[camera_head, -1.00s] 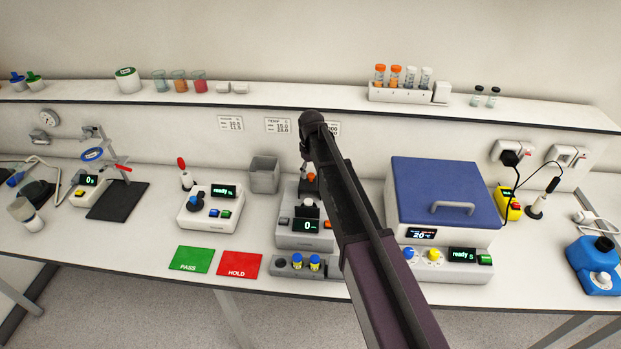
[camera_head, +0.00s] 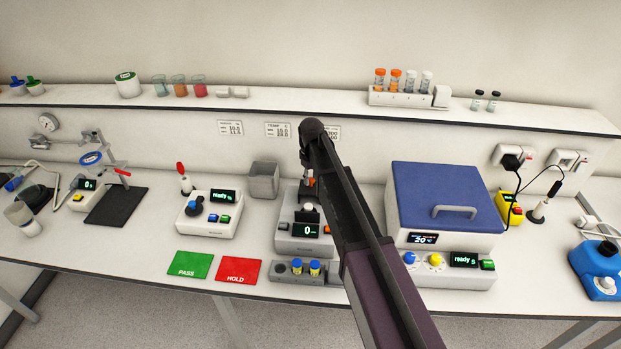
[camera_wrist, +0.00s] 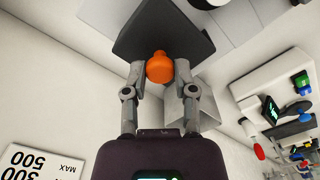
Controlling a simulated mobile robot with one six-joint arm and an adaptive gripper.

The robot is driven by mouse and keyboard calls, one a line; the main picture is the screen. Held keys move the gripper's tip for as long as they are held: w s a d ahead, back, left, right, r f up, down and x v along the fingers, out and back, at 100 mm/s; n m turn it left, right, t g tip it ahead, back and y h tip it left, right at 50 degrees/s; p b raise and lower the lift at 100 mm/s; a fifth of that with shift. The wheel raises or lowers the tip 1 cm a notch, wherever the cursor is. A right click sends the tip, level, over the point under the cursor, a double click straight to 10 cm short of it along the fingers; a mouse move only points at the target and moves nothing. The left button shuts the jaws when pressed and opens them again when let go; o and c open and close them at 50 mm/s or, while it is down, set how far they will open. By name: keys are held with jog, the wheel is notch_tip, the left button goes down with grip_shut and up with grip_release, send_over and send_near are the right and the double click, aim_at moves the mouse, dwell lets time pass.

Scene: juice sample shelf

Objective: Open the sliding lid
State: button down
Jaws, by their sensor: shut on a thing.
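An orange knob (camera_wrist: 160,68) sits between the two fingertips of my gripper (camera_wrist: 159,72) in the wrist view, in front of a dark grey plate (camera_wrist: 145,32). My gripper is shut on this knob. In the head view, a bit of orange (camera_head: 308,182) shows at the back of a grey instrument (camera_head: 303,245) with a "0" display. My arm covers the instrument's right side and most of the gripper there. Which surface is the sliding lid, and how far it is open, I cannot tell.
A grey open bin (camera_head: 263,181) stands close to the instrument's left. A blue-topped box (camera_head: 445,195) with a handle stands to the right. A rack (camera_head: 300,272) with blue-capped vials lies in front. The shelf (camera_head: 270,101) runs above, behind the arm.

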jog(key=shift+w, duration=0.55)
jog(key=shift+c, duration=2.1)
grip_release()
jog(key=s+d+f+m+b, duration=0.2)
jog(key=s+d+m, duration=0.2)
jog(key=s+d, duration=0.7)
jog(key=s+d+f+m+b, duration=0.1)
jog(key=s+d+m, duration=0.3)
jog(key=s+d, duration=0.7)
jog(key=s, duration=0.5)
jog(key=shift+d+f+m+b, duration=0.3)
jog(key=shift+d+f+b, duration=0.05)
jog(key=shift+f+b, duration=0.05)
